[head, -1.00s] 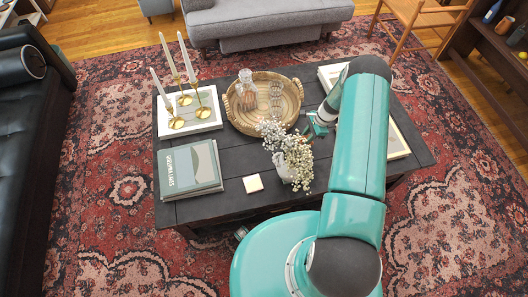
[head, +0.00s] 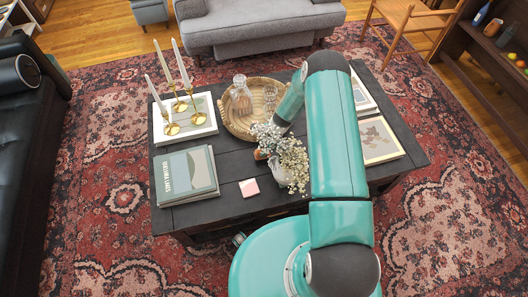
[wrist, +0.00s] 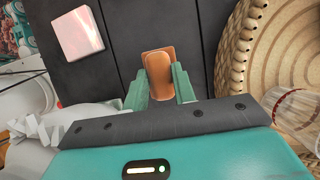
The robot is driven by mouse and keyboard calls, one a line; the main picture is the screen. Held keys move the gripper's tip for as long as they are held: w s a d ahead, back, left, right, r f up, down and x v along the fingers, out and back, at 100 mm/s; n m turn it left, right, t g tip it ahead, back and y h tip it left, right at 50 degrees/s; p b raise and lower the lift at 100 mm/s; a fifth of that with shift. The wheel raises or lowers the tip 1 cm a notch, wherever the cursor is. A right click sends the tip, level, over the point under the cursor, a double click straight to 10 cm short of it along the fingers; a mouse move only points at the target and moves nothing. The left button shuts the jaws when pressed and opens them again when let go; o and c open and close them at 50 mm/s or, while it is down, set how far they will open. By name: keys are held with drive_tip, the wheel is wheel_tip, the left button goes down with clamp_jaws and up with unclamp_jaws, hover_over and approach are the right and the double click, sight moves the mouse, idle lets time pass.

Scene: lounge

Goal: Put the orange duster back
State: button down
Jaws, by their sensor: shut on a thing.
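The orange duster (wrist: 158,72) is a small rounded block between the teal fingers of my gripper (wrist: 160,88) in the wrist view. My gripper is shut on it, over the dark table (wrist: 120,22). In the head view only a bit of orange (head: 260,154) shows, left of the white flowers. The flowers and my arm hide most of my gripper there. I cannot tell whether the duster touches the table top.
A round wicker tray (head: 234,126) with glassware is behind my gripper. A flower vase (head: 281,170) stands close by. A small pinkish block (head: 249,187), books (head: 186,175) and brass candlesticks (head: 171,128) are to the left. Framed pictures (head: 378,139) lie at the right.

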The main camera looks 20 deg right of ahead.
drive_tip(key=shift+d+f, duration=0.15)
drive_tip(key=shift+f, duration=1.25)
drive_tip(key=shift+f, duration=0.1)
drive_tip(key=c, duration=1.1)
unclamp_jaws()
drive_tip(key=shift+c, duration=0.2)
